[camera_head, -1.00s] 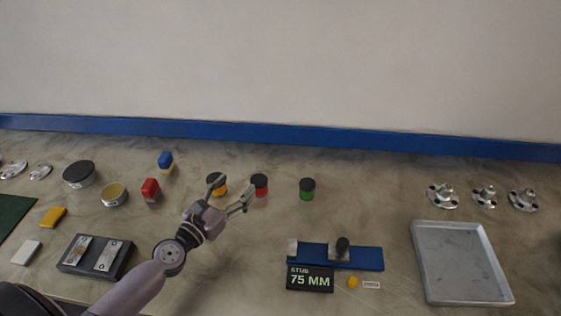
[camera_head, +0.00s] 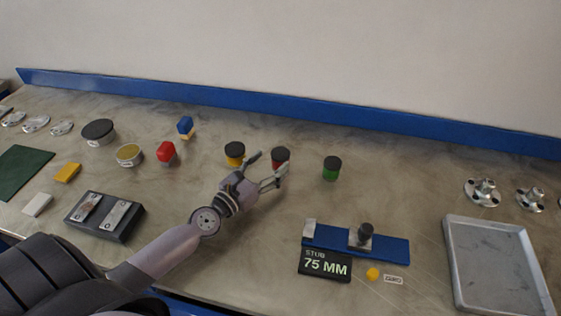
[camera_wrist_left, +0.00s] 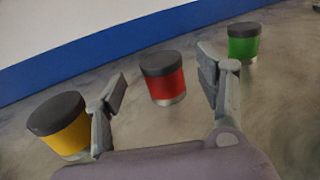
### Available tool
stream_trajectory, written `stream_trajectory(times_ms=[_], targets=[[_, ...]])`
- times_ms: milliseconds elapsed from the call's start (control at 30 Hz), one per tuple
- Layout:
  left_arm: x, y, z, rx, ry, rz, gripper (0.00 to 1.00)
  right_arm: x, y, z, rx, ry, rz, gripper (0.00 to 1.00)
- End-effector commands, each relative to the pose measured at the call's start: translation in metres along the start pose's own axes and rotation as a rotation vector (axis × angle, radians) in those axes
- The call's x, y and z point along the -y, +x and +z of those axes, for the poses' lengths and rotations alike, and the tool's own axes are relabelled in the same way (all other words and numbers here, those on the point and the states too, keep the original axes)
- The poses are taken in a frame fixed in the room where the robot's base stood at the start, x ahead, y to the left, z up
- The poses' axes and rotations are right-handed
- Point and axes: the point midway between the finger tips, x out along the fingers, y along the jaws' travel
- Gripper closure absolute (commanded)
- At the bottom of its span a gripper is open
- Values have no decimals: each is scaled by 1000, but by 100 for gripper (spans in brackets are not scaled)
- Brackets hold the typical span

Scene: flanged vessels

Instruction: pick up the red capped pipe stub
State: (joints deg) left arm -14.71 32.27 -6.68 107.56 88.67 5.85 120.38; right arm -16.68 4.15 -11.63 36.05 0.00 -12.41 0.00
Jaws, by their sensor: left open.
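The red capped pipe stub (camera_head: 280,157) stands upright on the bench with a black cap, partly hidden by my gripper in the head view. In the left wrist view the red stub (camera_wrist_left: 164,80) shows its silver foot and sits ahead, between the two fingers in the picture. My left gripper (camera_head: 268,170) is open and empty, its fingers spread just in front of the red stub; the wrist view shows the same gripper (camera_wrist_left: 165,92). I cannot tell whether a finger touches the stub. My right gripper is not in view.
A yellow stub (camera_head: 235,155) stands close on the left and a green stub (camera_head: 331,171) on the right. A blue fixture (camera_head: 390,248) with a 75 MM display (camera_head: 325,264) lies nearer. A grey tray (camera_head: 451,262) is at right. A blue rail (camera_head: 300,117) runs behind.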

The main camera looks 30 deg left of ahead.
Motion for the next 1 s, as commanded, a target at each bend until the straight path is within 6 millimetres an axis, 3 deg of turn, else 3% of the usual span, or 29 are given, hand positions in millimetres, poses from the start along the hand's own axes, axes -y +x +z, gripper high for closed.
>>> stream_trajectory(times_ms=[400, 700, 1000], targets=[[0, 48, 1, 0, -1, 1, 35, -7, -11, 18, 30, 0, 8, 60], [0, 52, -1, -1, -1, 0, 35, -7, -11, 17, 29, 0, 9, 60], [0, 52, 0, -1, 0, 0, 55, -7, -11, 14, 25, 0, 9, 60]])
